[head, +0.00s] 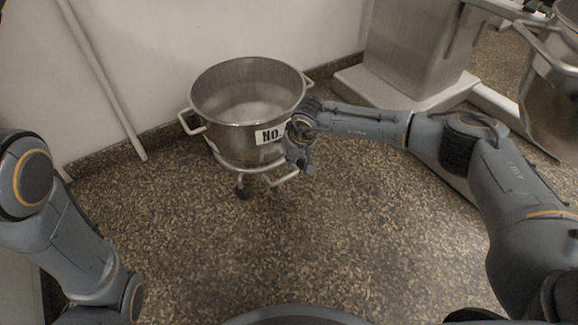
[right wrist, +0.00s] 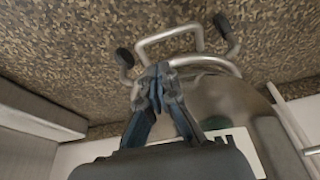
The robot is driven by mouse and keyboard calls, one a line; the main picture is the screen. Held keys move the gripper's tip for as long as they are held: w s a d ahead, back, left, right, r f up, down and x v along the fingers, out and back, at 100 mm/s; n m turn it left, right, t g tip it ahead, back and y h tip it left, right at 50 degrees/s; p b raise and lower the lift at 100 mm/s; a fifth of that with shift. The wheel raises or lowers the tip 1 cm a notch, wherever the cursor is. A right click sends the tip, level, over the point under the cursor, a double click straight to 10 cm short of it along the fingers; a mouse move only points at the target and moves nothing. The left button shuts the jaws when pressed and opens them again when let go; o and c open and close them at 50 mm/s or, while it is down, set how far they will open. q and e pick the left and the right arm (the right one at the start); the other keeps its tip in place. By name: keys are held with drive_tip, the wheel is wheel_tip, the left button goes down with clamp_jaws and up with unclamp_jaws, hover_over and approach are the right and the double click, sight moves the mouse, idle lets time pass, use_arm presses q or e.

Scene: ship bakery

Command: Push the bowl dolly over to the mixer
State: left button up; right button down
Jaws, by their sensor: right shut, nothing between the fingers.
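A steel bowl (head: 215,110) with side handles and a white label reading "NO" stands upright near the wall. It rests on the bowl dolly (head: 226,163), a tubular frame with dark casters and a looped handle (head: 285,181). My right gripper (head: 305,168) is shut and empty beside the bowl's right front, close to the dolly handle. In the right wrist view the shut fingers (right wrist: 158,78) overlap the dolly tubing (right wrist: 205,62); I cannot tell whether they touch. The mixer (head: 405,45) stands at the upper right, partly cut off. My left gripper is out of view.
A large steel bowl (head: 545,95) is at the right edge by the mixer. The mixer's pale base (head: 365,90) juts onto the floor. A pale pole (head: 105,82) leans against the wall at left. The speckled floor (head: 250,245) in front is clear.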

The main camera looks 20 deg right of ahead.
drive_tip(key=b+x, duration=0.4)
drive_tip(key=x, duration=0.2)
drive_tip(key=shift+a+f, duration=0.1)
drive_tip(key=shift+f, duration=0.3)
drive_tip(key=shift+b+x, duration=0.8)
drive_tip(key=shift+x, duration=0.05)
drive_tip(key=shift+r, duration=0.1)
